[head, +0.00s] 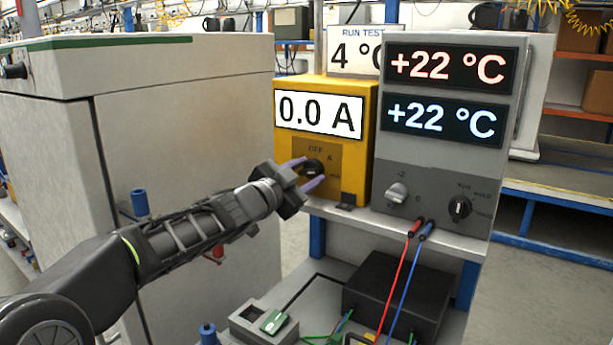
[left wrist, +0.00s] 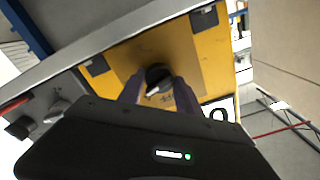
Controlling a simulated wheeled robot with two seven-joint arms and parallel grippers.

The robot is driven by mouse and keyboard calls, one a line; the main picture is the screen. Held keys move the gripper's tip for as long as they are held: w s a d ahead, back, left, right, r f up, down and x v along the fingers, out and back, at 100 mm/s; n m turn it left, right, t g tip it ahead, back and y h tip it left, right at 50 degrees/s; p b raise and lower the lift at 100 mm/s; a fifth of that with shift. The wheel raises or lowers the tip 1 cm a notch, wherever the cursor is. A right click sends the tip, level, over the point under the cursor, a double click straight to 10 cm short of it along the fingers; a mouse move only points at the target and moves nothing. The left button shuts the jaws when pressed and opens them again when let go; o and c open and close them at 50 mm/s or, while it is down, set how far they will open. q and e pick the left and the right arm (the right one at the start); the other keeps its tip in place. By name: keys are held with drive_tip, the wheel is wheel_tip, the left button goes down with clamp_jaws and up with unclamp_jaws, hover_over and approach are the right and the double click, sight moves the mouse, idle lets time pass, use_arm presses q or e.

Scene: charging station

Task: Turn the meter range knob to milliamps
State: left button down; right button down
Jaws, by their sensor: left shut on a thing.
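The yellow meter (head: 365,140) stands on a grey shelf, and its display (head: 319,114) reads "0.0 A". Its black range knob (head: 314,166) sits on a darker panel with the markings OFF, A and one at the lower right too small to read surely. My left gripper (head: 313,171) is shut on the knob, one purple finger above and one below it. In the left wrist view the knob (left wrist: 158,74) shows between the two fingers, with a pale mark on its face. Which marking the knob points at is unclear. My right gripper is not in view.
A grey unit (head: 430,175) with two "+22 °C" displays and two knobs stands close on the right. Red and blue leads (head: 408,270) hang from it. A black box (head: 395,285) lies below. A large grey cabinet (head: 190,150) stands left of my gripper.

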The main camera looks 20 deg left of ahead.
use_arm(q)
drive_tip(key=m+b, duration=0.1)
drive_tip(key=m, duration=0.4)
idle(0.4)
drive_tip(key=c, duration=0.8)
unclamp_jaws()
drive_tip(key=shift+s+a, duration=0.2)
drive_tip(key=shift+s, duration=1.1)
drive_tip(key=shift+s+a, duration=0.15)
drive_tip(key=shift+s, duration=1.15)
drive_tip(key=shift+s+a, duration=0.2)
drive_tip(key=shift+s, duration=1.1)
